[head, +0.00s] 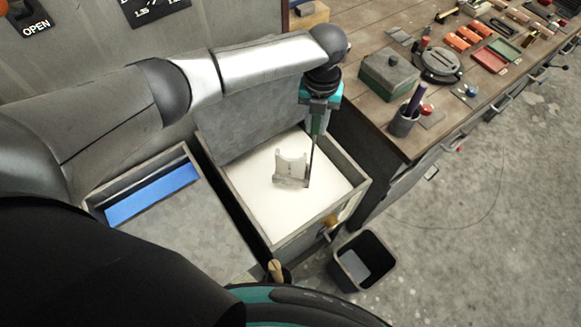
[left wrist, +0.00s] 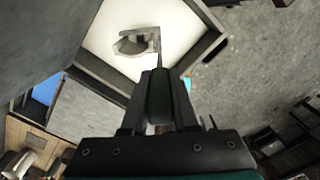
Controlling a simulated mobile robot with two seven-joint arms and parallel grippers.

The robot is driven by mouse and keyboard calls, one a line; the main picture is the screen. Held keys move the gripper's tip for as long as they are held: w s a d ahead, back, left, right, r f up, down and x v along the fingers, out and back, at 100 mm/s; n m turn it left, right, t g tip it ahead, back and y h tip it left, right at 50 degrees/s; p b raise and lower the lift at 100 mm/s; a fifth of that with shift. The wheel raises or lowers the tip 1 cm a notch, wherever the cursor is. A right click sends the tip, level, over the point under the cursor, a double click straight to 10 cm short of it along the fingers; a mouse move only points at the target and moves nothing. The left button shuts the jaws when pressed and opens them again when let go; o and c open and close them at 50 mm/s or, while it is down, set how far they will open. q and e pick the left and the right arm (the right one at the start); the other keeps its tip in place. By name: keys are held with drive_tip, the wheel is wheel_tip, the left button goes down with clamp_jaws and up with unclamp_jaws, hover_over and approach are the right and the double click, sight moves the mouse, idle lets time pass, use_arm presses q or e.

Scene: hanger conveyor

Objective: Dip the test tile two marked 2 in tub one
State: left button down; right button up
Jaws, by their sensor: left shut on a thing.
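My left gripper (head: 318,108) is above an open tub (head: 232,196) filled with white material. It is shut on a dark green handle (head: 316,125), which also shows between the fingers in the left wrist view (left wrist: 160,97). A thin rod runs down from the handle to a pale tile (head: 291,168) with a curved notch in its top. The tile also shows in the left wrist view (left wrist: 131,43). It is over the white surface; I cannot tell whether its lower edge touches it. No number is readable on the tile or tub. My right gripper is not in view.
A grey lid (head: 240,115) stands raised behind the tub. A second tub with blue inside (head: 150,196) is at left, partly covered. A workbench (head: 368,115) with a grey-green box (head: 388,75) and pen cup (head: 404,121) is at right. A dark bin (head: 362,260) stands on the floor.

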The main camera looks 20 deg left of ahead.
use_arm(q)
drive_tip(key=shift+r+p, duration=0.35)
drive_tip(key=shift+r, duration=0.45)
wheel_tip(320, 180, up, 2)
drive_tip(key=shift+r+p, duration=0.1)
drive_tip(key=shift+p, duration=0.4)
drive_tip(key=shift+r, duration=2.35)
